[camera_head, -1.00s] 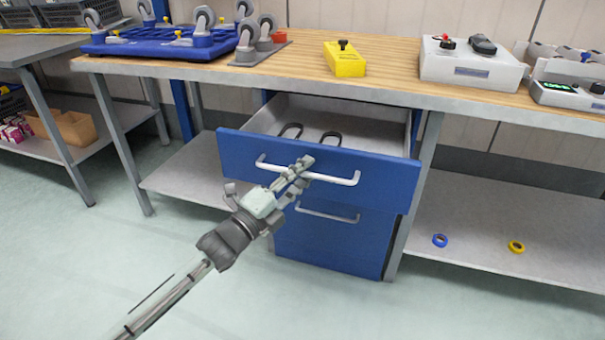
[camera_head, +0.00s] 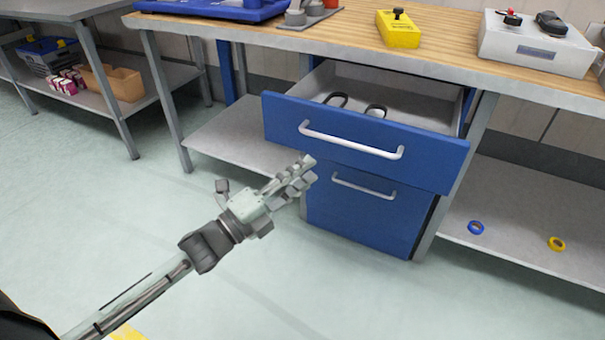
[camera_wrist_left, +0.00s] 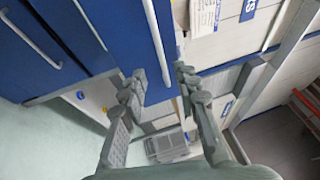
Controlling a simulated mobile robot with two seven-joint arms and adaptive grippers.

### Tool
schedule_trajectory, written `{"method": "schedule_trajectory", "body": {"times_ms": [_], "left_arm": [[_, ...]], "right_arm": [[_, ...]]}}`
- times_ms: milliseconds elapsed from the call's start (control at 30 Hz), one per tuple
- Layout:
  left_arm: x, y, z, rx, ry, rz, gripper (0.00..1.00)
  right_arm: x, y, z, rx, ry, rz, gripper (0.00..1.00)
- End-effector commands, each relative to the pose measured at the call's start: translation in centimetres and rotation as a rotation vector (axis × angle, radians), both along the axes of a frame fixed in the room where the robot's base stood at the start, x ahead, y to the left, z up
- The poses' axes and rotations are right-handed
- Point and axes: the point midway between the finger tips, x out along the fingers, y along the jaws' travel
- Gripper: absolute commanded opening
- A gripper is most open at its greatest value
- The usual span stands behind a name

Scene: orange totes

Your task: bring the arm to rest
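My left gripper (camera_head: 304,170) stands in the air in front of the blue drawer unit, left of and below the upper drawer's handle (camera_head: 350,140). It appears apart from the handle. In the left wrist view its two fingers (camera_wrist_left: 160,80) are spread with nothing held between them. The lower drawer (camera_head: 365,215) is closed. My right gripper is in neither view.
The wooden workbench (camera_head: 450,52) carries a yellow box (camera_head: 398,32) and a grey control box (camera_head: 535,45). A blue ring (camera_head: 476,228) and a yellow ring (camera_head: 556,244) lie on the lower right shelf. The floor (camera_head: 240,300) in front is clear.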

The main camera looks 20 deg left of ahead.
Motion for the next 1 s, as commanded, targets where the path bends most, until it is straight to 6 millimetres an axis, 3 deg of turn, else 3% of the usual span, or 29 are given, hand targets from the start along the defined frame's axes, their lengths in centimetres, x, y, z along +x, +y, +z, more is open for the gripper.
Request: {"method": "schedule_trajectory", "body": {"times_ms": [400,533,667,767,900,1000], "left_arm": [[0.0,0.0,-0.1,-0.002,0.003,0.001,0.31],[0.4,0.8,-2.0,-0.061,0.100,0.050,0.31],[0.3,3.1,-8.2,-0.249,0.383,0.212,0.31],[-1.8,5.1,-15.0,-0.465,0.671,0.411,0.31],[-8.0,6.4,-23.3,-0.747,1.014,0.721,0.31],[-12.9,6.3,-27.2,-0.899,1.190,0.928,0.31]], "right_arm": [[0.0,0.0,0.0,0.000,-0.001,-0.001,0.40],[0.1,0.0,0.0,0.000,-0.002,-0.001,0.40],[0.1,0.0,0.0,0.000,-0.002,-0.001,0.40],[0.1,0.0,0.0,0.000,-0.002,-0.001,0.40],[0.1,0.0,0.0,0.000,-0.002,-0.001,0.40],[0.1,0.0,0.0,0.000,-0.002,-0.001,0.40]]}}
